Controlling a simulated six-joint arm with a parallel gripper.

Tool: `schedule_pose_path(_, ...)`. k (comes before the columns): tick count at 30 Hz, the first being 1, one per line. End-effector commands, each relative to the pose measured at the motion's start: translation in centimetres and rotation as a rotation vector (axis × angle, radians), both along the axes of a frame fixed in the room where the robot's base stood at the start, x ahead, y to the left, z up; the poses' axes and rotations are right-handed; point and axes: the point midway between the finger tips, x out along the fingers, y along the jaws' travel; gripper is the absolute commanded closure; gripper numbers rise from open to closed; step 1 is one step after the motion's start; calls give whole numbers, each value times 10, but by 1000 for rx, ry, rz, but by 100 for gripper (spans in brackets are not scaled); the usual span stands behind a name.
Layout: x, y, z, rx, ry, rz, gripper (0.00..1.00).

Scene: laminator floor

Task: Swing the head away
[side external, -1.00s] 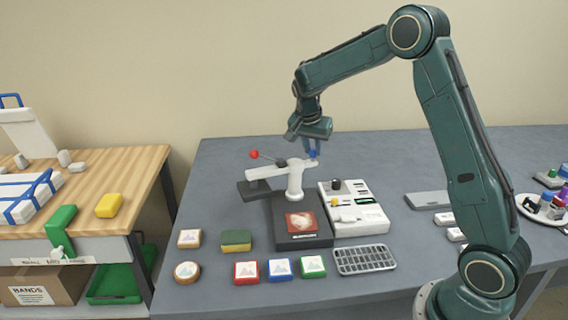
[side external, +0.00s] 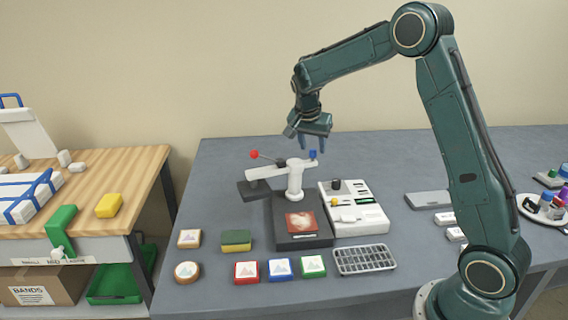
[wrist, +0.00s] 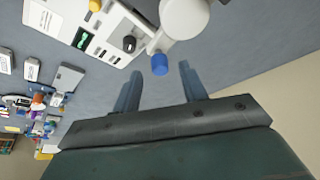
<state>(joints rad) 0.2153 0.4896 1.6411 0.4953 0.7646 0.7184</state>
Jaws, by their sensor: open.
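The press (side external: 305,238) stands on the grey table, with a white swing head and arm (side external: 268,172) on a white post (side external: 295,185). The arm points left and slightly forward, away from the base, and a red-knobbed lever (side external: 254,154) rises from it. A small blue knob (side external: 313,155) sits at the head's right end. A picture in a red frame (side external: 300,221) lies uncovered on the black base. My gripper (side external: 313,150) is open and empty just above the blue knob. In the wrist view the blue knob (wrist: 160,64) shows between and beyond the fingertips (wrist: 161,75).
A white control box (side external: 353,208) stands right of the press, with a wire tray (side external: 364,260) in front. Red (side external: 247,272), blue (side external: 280,269) and green (side external: 313,266) framed tiles line the front. A green-and-yellow sponge (side external: 236,240) lies left. The table behind the press is clear.

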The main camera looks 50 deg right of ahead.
Motion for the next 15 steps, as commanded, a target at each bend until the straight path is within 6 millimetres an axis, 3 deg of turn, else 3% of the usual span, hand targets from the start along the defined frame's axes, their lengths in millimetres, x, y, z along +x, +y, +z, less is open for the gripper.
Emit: schedule_pose_path(15,-7,31,75,-1,-4,2,57)
